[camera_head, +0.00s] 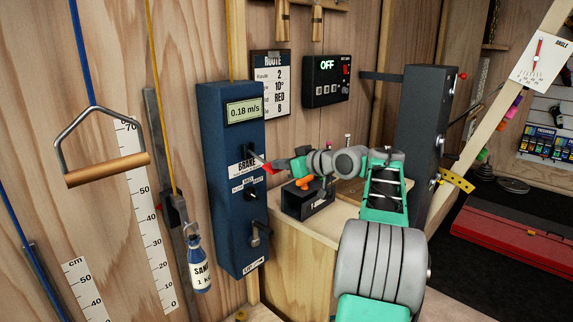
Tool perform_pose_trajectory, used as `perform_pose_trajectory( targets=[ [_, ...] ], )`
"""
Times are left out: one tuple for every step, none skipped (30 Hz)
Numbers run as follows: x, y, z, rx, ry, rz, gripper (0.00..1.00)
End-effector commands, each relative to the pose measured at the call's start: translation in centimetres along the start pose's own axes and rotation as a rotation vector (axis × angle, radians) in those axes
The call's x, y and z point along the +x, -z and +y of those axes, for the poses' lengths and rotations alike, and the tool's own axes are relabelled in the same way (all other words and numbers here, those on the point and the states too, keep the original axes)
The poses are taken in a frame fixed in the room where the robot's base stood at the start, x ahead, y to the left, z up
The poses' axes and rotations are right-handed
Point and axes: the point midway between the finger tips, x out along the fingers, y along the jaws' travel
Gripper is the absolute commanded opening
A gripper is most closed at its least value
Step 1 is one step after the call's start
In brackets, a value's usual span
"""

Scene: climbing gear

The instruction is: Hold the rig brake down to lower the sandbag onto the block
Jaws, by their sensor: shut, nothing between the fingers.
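The rig (226,215) is a tall dark-blue box on the wooden wall. Its display (244,110) reads 0.18 m/s. A label reading BRAKE is on its front, with several dark controls below. The blue and white sandbag (200,270), marked SAND 1 kg, hangs upright from a yellow rope left of the rig, in the air. Contact with the brake is too small to tell. A wooden block (255,314) shows at the bottom edge; the spot under the sandbag is not clear.
A wooden bench (290,245) with a small black box (306,200) stands right of the rig, under my arm. A trapeze handle (107,168) hangs at the left. A ruler (147,215) is on the wall. A black panel (326,81) reads OFF.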

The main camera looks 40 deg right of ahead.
Motion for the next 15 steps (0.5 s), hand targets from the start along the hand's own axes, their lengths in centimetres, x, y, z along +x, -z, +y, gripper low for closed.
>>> perform_pose_trajectory(
  targets=[
    [0.2, -0.7, 0.1, 0.003, 0.000, -0.003, 0.00],
    [0.2, -0.9, 0.1, 0.004, 0.000, -0.003, 0.00],
    [0.2, -1.1, 0.1, 0.004, -0.001, -0.004, 0.00],
    [0.3, -1.2, 0.2, 0.005, -0.001, -0.005, 0.00],
    [0.3, -1.4, 0.2, 0.006, -0.002, -0.005, 0.00],
    [0.3, -1.6, 0.2, 0.007, -0.002, -0.007, 0.00],
    [0.4, -1.7, 0.2, 0.008, -0.002, -0.008, 0.00],
    [0.4, -1.8, 0.2, 0.009, -0.002, -0.009, 0.00],
    [0.4, -1.9, 0.3, 0.010, -0.002, -0.010, 0.00],
    [0.5, -2.0, 0.3, 0.011, -0.001, -0.011, 0.00],
    [0.5, -2.1, 0.3, 0.012, -0.001, -0.012, 0.00],
    [0.5, -2.2, 0.3, 0.014, -0.001, -0.013, 0.00],
    [0.5, -2.3, 0.3, 0.015, -0.001, -0.014, 0.00],
    [0.5, -2.3, 0.3, 0.016, -0.001, -0.014, 0.00],
    [0.6, -2.4, 0.3, 0.017, -0.001, -0.015, 0.00]
  ],
)
